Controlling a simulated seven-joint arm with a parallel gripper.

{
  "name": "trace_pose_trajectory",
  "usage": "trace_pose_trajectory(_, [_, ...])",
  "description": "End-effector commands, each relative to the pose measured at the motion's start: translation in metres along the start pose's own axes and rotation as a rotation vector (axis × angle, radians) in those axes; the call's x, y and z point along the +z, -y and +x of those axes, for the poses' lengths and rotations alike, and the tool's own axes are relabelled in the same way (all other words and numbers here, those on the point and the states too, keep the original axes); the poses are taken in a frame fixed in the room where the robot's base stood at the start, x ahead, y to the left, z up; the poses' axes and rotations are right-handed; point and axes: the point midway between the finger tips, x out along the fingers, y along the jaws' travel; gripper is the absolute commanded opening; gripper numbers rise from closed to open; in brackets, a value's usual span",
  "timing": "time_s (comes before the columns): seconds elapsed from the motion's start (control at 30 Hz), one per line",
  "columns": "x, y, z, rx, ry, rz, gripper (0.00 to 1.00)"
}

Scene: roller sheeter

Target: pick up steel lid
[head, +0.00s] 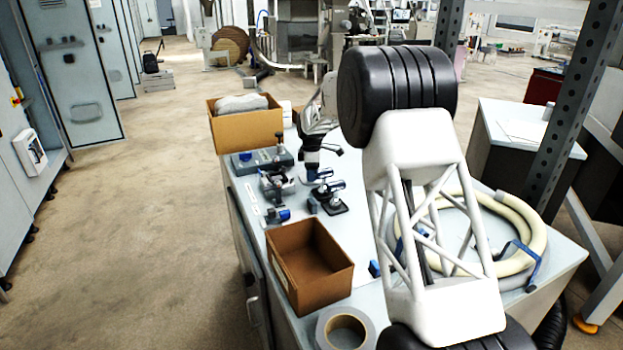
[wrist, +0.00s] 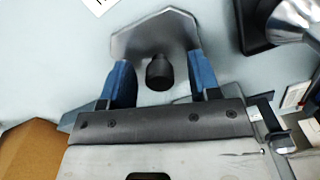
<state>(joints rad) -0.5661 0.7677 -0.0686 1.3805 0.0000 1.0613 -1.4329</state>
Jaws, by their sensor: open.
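The steel lid (wrist: 152,36) is a flat grey metal plate with cut corners and a black knob (wrist: 159,72), lying on the pale worktop in the wrist view. My gripper (wrist: 162,82) is open, with one blue finger on each side of the knob. A gap shows between each finger and the knob. The near part of the lid is hidden by the fingers and gripper body. In the head view my gripper (head: 313,168) is low over the far part of the bench, and I cannot make out the lid clearly there.
An empty cardboard box (head: 288,291) and a tape roll (head: 325,328) are at the bench's near end. A filled cardboard box (head: 243,131) stands at the far left. Small dark fixtures (head: 333,205) crowd near my gripper. A coiled cream hose (head: 531,226) lies right.

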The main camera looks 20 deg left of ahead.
Motion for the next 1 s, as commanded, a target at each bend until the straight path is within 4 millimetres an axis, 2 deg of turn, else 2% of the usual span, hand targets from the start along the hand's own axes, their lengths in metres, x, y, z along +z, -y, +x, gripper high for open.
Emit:
trace_pose_trajectory(0.37, [0.0000,0.0000,-0.0001,0.000,0.000,0.000,0.57])
trace_pose_trajectory(0.73, [-0.0001,0.0001,0.0000,-0.001,0.000,0.000,0.01])
trace_pose_trajectory(1.0, [0.0000,-0.0001,-0.0009,0.000,0.000,0.000,0.00])
